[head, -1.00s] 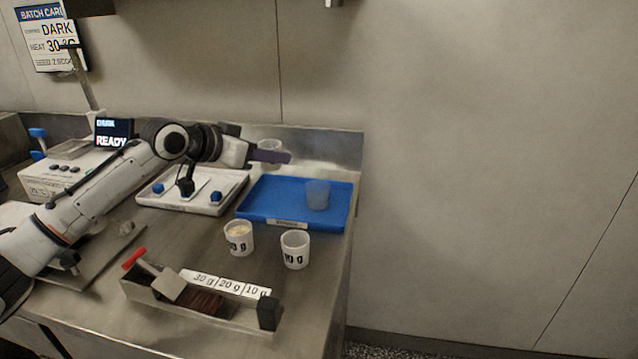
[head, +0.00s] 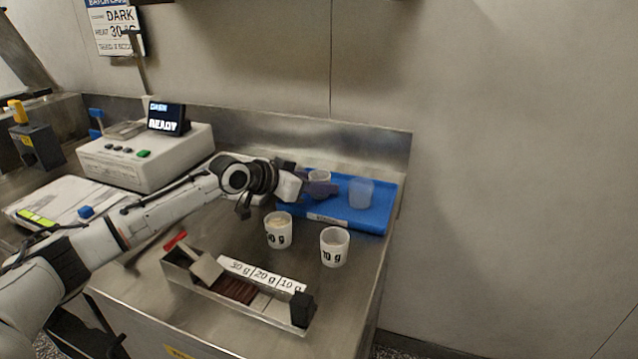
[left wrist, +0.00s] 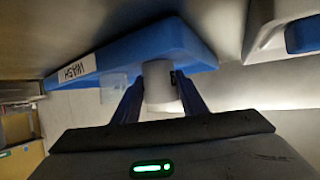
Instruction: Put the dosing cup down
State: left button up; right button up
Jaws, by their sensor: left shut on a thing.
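My left gripper (head: 318,188) is shut on a white dosing cup (head: 319,176). It holds the cup at the back left part of the blue tray (head: 340,222), low over it or on it; I cannot tell whether the cup touches. The fingers hide the cup's lower part in the head view. In the left wrist view the cup (left wrist: 160,84) sits between the fingers, right against the outline of the tray (left wrist: 150,48), whose label reads WASH. My right gripper is not in view.
A translucent cup (head: 361,193) stands in the tray, right of the held cup. Two gram-marked white cups, one filled (head: 278,231) and one to its right (head: 334,248), stand in front. A metal rack (head: 240,289) lies nearer. A machine (head: 145,158) stands at left.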

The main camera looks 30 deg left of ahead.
pick_arm(q)
jog(key=o, duration=1)
jog(key=shift+f, duration=0.1)
jog(key=shift+o, duration=0.2)
jog(key=shift+s+r, duration=0.2)
jog(key=v, duration=1)
jog(key=shift+s+a, duration=0.1)
jog(key=shift+a, duration=0.1)
jog(key=shift+s+r, duration=0.45)
jog(key=shift+s, duration=0.1)
